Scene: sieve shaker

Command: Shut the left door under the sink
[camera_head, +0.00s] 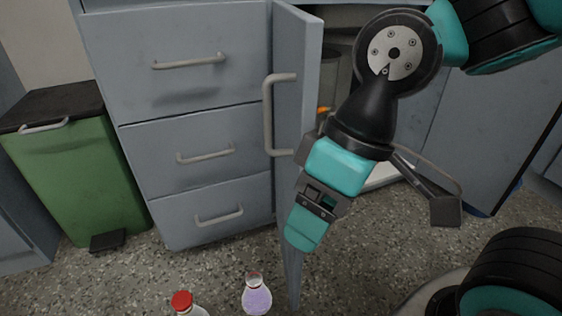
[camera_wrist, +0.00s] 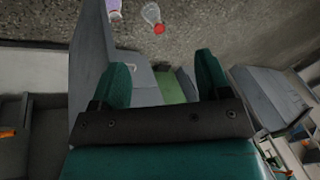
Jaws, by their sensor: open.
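The left door (camera_head: 297,70) under the sink is a blue-grey panel. It stands wide open, jutting out from the cabinet, with a pale bar handle (camera_head: 268,115) on its left face. My gripper (camera_head: 305,232) is on the door's right, inner side, pointing down and covering part of it in the head view. In the wrist view, my gripper (camera_wrist: 164,78) has its two teal fingers wide apart with nothing held. The door (camera_wrist: 88,65) also shows there, close beside the left finger. I cannot tell whether they touch.
A drawer cabinet (camera_head: 170,95) stands left of the door, and a green bin (camera_head: 72,165) farther left. On the speckled floor are a purple flask (camera_head: 257,298) and a red-capped bottle (camera_head: 183,302). The cabinet interior (camera_head: 335,80) is partly hidden by my arm.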

